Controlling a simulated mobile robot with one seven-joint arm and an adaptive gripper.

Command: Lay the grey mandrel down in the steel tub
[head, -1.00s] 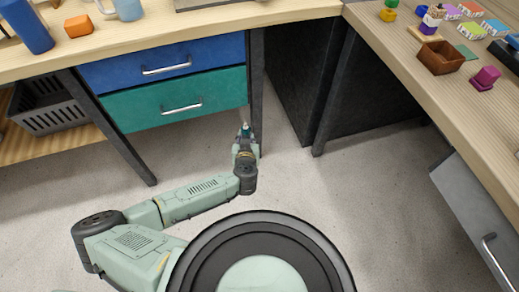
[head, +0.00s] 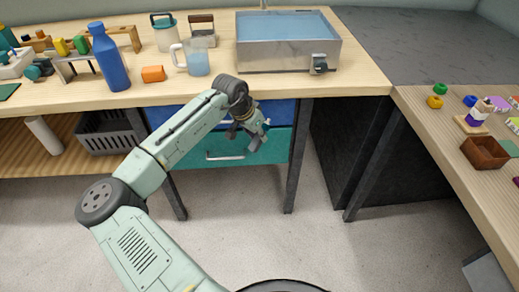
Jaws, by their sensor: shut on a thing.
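The steel tub (head: 272,61) stands on the wooden bench at the back, filled with bluish liquid, a small dark control box on its front right. My gripper (head: 256,137) is in front of the teal drawer, below the bench edge and below the tub, tilted down to the right. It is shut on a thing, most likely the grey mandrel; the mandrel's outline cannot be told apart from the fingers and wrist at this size. The gripper is apart from the tub.
The bench edge lies between my gripper and the tub. The right bench holds a brown box (head: 484,152) and small coloured pieces.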

